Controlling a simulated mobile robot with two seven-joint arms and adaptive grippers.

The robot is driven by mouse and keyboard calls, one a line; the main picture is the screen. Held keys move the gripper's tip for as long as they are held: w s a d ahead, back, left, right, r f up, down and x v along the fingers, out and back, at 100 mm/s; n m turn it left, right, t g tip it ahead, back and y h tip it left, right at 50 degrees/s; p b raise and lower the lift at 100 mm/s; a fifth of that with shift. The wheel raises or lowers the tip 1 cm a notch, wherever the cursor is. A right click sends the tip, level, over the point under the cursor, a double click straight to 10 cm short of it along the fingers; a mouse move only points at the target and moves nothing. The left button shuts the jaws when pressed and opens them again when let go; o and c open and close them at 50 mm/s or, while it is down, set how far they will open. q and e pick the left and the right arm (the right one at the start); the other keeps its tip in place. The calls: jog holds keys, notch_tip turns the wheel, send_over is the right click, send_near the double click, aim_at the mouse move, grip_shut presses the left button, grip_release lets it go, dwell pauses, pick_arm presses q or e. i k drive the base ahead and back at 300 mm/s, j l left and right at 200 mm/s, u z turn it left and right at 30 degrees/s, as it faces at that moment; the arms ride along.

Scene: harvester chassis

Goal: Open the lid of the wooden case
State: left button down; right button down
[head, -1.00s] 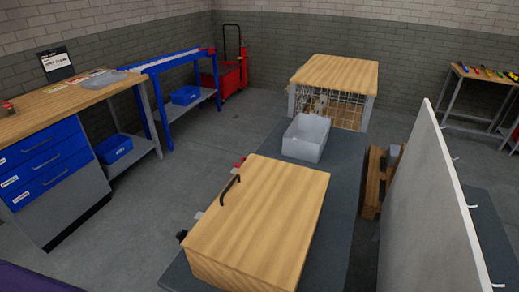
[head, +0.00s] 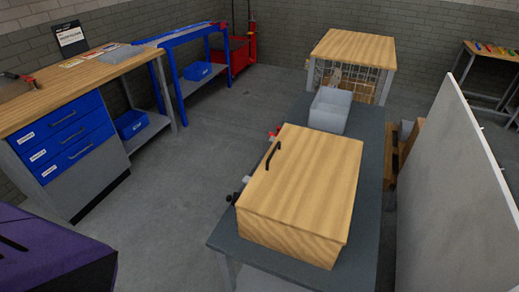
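The wooden case (head: 302,195) stands on the dark grey table in the head view, right of centre. Its flat lid (head: 310,180) looks shut, with no gap visible along the front edge. A dark bar handle (head: 273,155) sits on the lid near its left edge. Small dark and red parts (head: 233,198) show beside the case's left side; I cannot tell what they are. Neither of my grippers is in view.
A grey bin (head: 329,110) stands behind the case on the same table (head: 369,215). A large pale panel (head: 450,170) rises to the right. A workbench with blue drawers (head: 68,136) stands at the left. The floor (head: 190,185) between is clear.

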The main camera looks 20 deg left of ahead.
aim_at(306, 181)
jog(key=j+z, duration=0.2)
jog(key=j, duration=0.85)
jog(key=i+j+z, duration=0.1)
jog(key=j, duration=0.25)
jog(key=i+j, duration=0.3)
jog(key=j+z, duration=0.05)
